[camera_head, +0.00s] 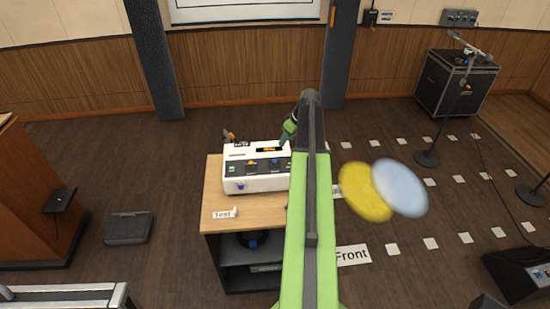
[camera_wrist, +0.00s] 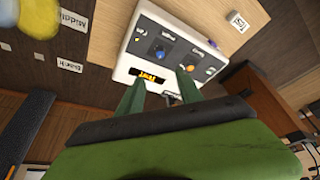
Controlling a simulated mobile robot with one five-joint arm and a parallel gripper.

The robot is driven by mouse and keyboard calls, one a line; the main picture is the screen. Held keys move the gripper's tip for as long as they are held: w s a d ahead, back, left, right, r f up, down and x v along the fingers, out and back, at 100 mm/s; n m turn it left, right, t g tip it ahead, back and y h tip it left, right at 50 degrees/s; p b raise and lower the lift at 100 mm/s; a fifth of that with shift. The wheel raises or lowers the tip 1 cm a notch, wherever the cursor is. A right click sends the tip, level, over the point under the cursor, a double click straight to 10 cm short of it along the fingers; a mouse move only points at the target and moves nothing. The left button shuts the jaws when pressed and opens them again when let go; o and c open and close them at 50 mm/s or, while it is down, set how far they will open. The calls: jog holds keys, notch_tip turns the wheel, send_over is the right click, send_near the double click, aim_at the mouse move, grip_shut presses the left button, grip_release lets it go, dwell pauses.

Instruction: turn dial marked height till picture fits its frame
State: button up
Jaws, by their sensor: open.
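A white console (camera_head: 257,183) stands on a small wooden table. Its dark top panel has an orange dial (camera_head: 251,163) and a blue dial (camera_head: 275,162). In the wrist view the console is tilted, with the blue dial (camera_wrist: 156,52) left of the orange dial (camera_wrist: 198,54). The dial labels are too small to read, so I cannot tell which is marked height. My gripper (camera_wrist: 160,78) is open and empty, its fingers over the console's edge by the orange-lit display (camera_wrist: 148,79). My gripper (camera_head: 289,129) is at the console's back right. The framed screen (camera_head: 245,10) is cut off above.
A purple knob (camera_head: 240,188) is on the console's front. A "Test" label (camera_head: 223,214) lies on the wooden table (camera_head: 260,211). A yellow disc (camera_head: 364,192) and a pale blue disc (camera_head: 400,187) show right of my arm. A black case (camera_head: 455,85) and microphone stands are at right.

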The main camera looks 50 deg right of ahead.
aim_at(274, 161)
jog(key=b+x, duration=1.6)
jog(key=x, duration=0.1)
jog(key=shift+f, duration=0.4)
jog(key=shift+r, duration=0.1)
grip_shut()
